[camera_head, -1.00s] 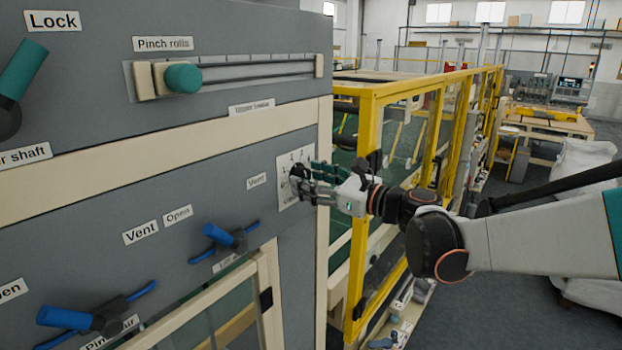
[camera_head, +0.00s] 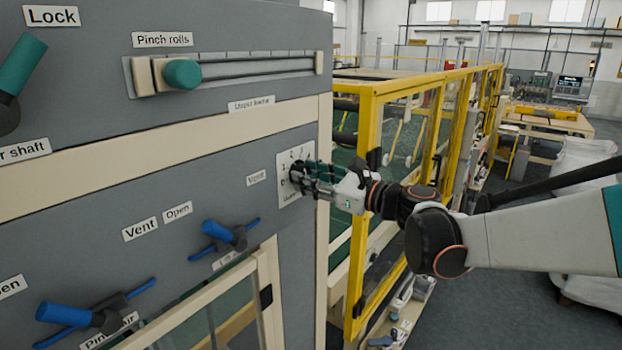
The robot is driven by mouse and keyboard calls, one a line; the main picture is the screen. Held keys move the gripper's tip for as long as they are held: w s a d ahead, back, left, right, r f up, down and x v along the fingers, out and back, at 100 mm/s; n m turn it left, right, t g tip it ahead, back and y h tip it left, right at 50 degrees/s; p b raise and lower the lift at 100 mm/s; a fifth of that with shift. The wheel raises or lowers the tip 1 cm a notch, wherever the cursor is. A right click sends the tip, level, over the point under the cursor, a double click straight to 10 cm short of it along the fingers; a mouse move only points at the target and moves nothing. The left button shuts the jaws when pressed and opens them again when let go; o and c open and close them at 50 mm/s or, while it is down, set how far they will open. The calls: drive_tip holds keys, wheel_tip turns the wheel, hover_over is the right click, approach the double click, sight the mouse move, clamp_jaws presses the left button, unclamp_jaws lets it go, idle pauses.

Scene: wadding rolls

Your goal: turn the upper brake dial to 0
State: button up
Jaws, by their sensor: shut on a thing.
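The upper brake dial's pale scale plate (camera_head: 286,190) is on the right edge of the grey machine panel, below a small label that seems to read "Upper brake" (camera_head: 252,104). Some scale marks show at its top and left. My gripper (camera_head: 303,178) reaches in from the right and is shut on the dial's dark knob at the plate's middle. The fingers hide most of the knob, so the value it points to cannot be read.
A teal-knobbed "Pinch rolls" slider (camera_head: 183,74) is above left. Blue-handled valves (camera_head: 222,236) (camera_head: 70,314) are lower left. A yellow guard frame (camera_head: 368,200) stands close behind and below my arm. Open floor lies at the lower right.

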drive_tip(key=shift+n+b, duration=2)
drive_tip(key=shift+n, duration=5.5)
drive_tip(key=o, duration=1.1)
drive_tip(key=shift+c, duration=0.2)
drive_tip(key=v, duration=1.2)
